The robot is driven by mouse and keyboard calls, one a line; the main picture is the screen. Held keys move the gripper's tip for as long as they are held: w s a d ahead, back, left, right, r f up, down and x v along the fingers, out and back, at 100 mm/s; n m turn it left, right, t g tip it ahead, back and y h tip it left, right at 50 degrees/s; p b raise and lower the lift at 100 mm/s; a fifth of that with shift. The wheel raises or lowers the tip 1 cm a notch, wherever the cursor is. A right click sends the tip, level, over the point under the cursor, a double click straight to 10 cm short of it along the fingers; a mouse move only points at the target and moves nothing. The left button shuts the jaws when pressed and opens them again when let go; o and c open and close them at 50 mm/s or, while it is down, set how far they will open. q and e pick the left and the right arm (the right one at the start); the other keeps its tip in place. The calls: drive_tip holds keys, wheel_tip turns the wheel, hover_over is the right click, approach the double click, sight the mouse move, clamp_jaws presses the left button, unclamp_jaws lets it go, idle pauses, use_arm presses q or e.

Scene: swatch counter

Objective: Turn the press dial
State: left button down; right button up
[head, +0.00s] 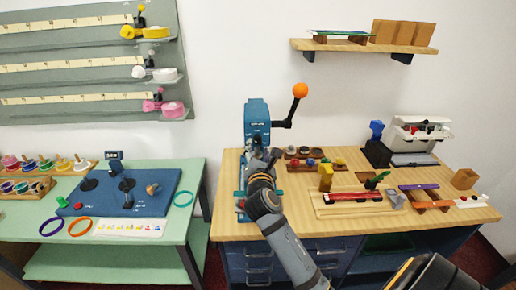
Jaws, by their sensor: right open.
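The blue press (257,113) stands on the left part of the wooden workbench. A black lever with an orange ball (300,90) sticks out from its right side. My right gripper (264,158) is open in front of the press body, just below its head. It covers the lower middle of the press. I cannot make out the dial, and I cannot tell whether the fingers touch the press. My left gripper is not in view.
The wooden workbench (446,214) holds racks, small blocks and a white machine (420,134) to the right of the press. A green table (180,220) with a blue board (160,198) stands at left. A wooden shelf (364,46) hangs above.

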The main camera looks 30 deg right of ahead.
sight(258, 142)
drive_tip(key=shift+b+x, duration=0.3)
drive_tip(key=shift+x, duration=1.4)
clamp_jaws()
